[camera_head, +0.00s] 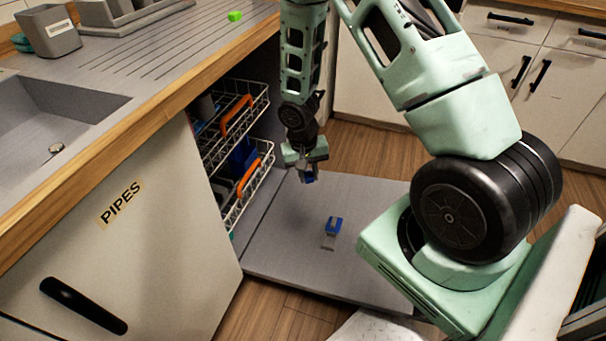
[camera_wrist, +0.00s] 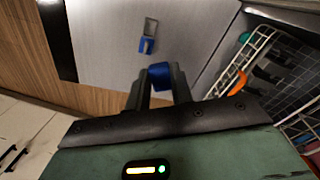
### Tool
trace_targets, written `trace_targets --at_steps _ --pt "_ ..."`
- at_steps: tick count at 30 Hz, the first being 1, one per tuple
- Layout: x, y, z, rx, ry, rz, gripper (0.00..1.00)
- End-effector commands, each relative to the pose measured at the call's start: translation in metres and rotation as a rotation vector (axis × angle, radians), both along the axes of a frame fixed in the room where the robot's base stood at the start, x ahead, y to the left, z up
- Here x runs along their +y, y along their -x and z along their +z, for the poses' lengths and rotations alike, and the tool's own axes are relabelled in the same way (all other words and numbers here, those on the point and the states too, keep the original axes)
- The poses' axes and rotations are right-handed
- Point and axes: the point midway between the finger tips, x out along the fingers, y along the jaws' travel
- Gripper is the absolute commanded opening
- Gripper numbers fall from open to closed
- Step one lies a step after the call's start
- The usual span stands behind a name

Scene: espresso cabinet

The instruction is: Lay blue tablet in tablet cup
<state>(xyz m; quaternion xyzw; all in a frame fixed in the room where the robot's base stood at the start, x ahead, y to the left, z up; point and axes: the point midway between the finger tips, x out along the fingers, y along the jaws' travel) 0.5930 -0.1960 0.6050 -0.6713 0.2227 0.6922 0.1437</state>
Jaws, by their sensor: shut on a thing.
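My gripper (camera_head: 306,168) hangs above the open dishwasher door. It is shut on the blue tablet (camera_wrist: 160,75), which shows between the fingertips (camera_wrist: 157,88) in the wrist view. In the head view only a small blue bit of the tablet (camera_head: 310,179) shows under the gripper. The tablet cup appears to be the small grey and blue fitting (camera_head: 330,238) on the inner face of the door; it also shows in the wrist view (camera_wrist: 150,27). The gripper is above and apart from it, toward the racks. I cannot see into the cup clearly.
The lowered dishwasher door (camera_head: 290,235) is otherwise bare. Wire racks with orange handles (camera_head: 248,178) stand inside the machine at left. The cabinet door marked PIPES (camera_head: 130,240) is in front.

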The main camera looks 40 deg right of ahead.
Motion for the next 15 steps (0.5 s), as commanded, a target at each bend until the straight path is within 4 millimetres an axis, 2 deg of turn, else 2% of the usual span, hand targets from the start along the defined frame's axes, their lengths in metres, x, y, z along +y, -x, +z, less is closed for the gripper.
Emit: trace_targets --at_steps 1,15 --pt "-0.003 0.001 -0.021 0.001 0.002 -0.019 0.01" --pt "-0.027 0.007 -0.112 0.007 0.010 -0.196 0.01"
